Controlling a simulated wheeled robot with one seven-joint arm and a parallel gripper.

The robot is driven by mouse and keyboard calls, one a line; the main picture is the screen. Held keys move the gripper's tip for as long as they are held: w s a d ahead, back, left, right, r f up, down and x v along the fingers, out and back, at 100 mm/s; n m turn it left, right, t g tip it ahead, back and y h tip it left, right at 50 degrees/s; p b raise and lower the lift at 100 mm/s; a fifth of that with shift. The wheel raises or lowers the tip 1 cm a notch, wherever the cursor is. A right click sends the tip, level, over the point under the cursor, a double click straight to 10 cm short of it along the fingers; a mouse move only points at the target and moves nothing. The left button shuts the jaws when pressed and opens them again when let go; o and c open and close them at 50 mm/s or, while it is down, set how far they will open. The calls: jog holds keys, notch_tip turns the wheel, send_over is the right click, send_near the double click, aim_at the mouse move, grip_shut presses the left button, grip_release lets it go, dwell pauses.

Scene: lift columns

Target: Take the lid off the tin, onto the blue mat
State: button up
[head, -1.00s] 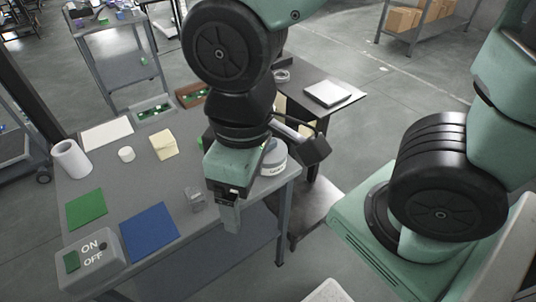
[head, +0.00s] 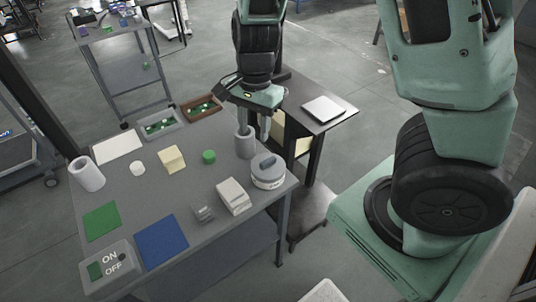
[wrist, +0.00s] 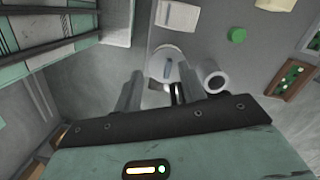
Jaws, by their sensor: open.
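The tin (head: 267,182) stands upright near the table's right edge, a round pale tin with a dark label. Its lid (head: 263,162) is on top, grey with a dark raised handle. The tin and lid (wrist: 160,64) also show in the wrist view, just beyond my fingertips. The blue mat (head: 160,242) lies flat and bare at the table's front. My gripper (head: 255,132) is open and empty, pointing down behind the tin. In the wrist view my gripper (wrist: 162,88) has its fingers apart, with the lid's handle visible ahead between them.
A grey hollow cylinder (head: 244,146) stands close to my fingers, beside the tin; it shows in the wrist view (wrist: 214,80). A green mat (head: 102,221) lies left.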

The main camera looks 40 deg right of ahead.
jog(key=w+d+m+h+p, duration=0.1)
jog(key=w+d+m, duration=0.25)
jog(key=d, duration=0.25)
jog(key=m+b, duration=0.1)
jog(key=b, duration=0.1)
send_over(268, 160)
jog(key=shift+t, duration=0.3)
jog(key=f, duration=1.1)
jog(key=shift+w+d, duration=0.2)
jog(key=shift+d, duration=0.15)
jog(key=shift+s+a+f+b, duration=0.15)
jog(key=shift+f+b, duration=0.1)
jog(key=shift+f, duration=1.2)
jog(key=shift+a+f+b, duration=0.15)
jog(key=shift+f+b, duration=0.05)
jog(key=shift+f, duration=1.2)
grip_shut()
